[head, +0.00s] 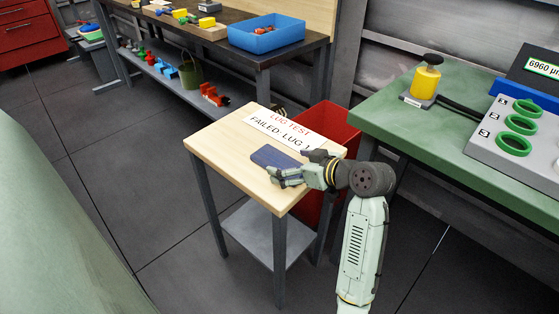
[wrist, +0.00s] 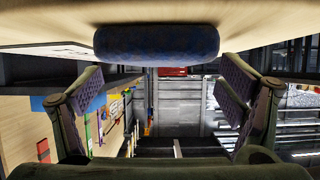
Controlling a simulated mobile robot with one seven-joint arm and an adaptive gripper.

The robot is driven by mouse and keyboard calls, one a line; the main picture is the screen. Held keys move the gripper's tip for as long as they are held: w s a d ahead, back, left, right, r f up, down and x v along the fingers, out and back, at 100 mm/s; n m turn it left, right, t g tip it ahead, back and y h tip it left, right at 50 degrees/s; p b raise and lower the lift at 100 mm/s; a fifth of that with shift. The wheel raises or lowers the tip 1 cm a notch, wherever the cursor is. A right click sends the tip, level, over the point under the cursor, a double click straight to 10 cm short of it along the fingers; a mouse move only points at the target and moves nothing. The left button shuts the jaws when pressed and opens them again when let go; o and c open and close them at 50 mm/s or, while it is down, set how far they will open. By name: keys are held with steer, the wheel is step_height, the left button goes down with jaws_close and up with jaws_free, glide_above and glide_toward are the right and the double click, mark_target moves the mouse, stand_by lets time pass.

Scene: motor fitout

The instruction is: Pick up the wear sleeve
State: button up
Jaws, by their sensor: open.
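A dark blue piece (head: 274,157), which may be the wear sleeve, lies on the small wooden-topped table (head: 222,146). In the wrist view the dark blue piece (wrist: 157,43) has rounded ends and a speckled surface, and lies against the pale table top. I cannot tell if it is hollow. My gripper (head: 300,167) is at the table's near right edge, close beside the piece. In the wrist view my gripper (wrist: 162,92) is open, with nothing between its fingers. The piece lies above the gap between the fingers in that picture.
A white sign (head: 280,130) about a failed lug test lies behind the piece. A red bin (head: 335,126) stands behind the table. At right, a green bench (head: 450,143) holds a grey tray with green rings (head: 514,145). A blue bin (head: 266,38) sits on the back bench.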

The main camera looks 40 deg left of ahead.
mark_target(280, 164)
steer(key=shift+x, duration=1.4)
steer(key=shift+c, duration=0.2)
steer(key=shift+f, duration=0.1)
steer(key=c, duration=1.3)
